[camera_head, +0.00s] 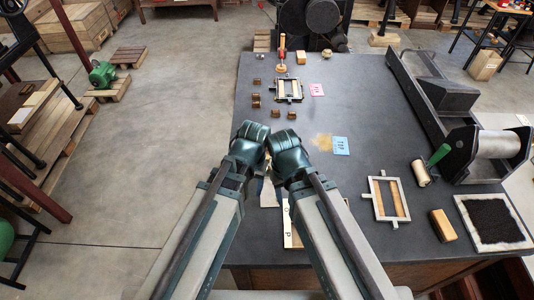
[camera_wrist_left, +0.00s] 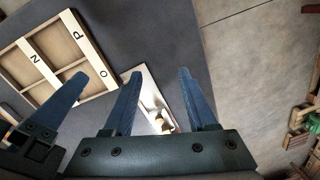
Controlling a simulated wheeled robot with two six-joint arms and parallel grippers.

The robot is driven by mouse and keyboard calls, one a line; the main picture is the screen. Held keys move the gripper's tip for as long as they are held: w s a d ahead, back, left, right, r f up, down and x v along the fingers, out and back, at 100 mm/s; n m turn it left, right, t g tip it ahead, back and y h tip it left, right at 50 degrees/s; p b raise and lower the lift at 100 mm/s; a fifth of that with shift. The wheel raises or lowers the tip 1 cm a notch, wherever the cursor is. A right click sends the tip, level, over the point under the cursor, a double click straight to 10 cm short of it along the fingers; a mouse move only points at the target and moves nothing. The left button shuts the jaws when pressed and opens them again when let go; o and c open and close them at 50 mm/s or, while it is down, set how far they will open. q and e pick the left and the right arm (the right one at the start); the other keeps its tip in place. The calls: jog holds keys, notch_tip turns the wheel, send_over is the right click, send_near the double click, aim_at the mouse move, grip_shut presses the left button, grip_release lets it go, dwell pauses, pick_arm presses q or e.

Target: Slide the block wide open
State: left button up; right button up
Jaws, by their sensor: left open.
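I cannot tell for sure which thing the task calls the block. A small wooden block (camera_head: 442,225) lies at the table's right front, beside a metal frame with wooden bars (camera_head: 379,196). A second, smaller frame with bars (camera_head: 289,89) lies at the back. My left gripper (camera_wrist_left: 158,76) is open and empty in the left wrist view, pointing down over a pale tray (camera_wrist_left: 144,78). In the head view my forearms and wrists hide most of both grippers. A single blue finger at the left of the wrist view seems to be my right gripper's.
A lettered wooden case (camera_wrist_left: 46,65) lies beside the tray. The press bed with its roller (camera_head: 494,143) fills the table's right side. A green-handled roller (camera_head: 422,174), an ink pad (camera_head: 464,207) and pink and blue cards lie around.

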aim_at(267, 157)
pick_arm(q)
jog(key=w+d+r+n+h+p, duration=0.1)
jog(key=w+d+r+n+p, duration=0.15)
jog(key=w, duration=0.75)
jog(key=w+d+r+n+p, duration=0.1)
jog(key=w+d+r+p, duration=0.15)
jog(key=w, duration=0.85)
pick_arm(e)
notch_tip(267, 157, up, 4)
pick_arm(q)
jog(key=f+b, duration=0.9)
jog(key=b, duration=0.1)
jog(key=f+b, duration=0.4)
jog(key=f, duration=0.1)
jog(key=shift+s+f+b, duration=0.3)
jog(key=shift+f+b, duration=0.05)
jog(key=shift+b, duration=0.05)
pick_arm(e)
notch_tip(267, 157, down, 14)
jog(key=shift+r, duration=0.15)
pick_arm(q)
grip_shut()
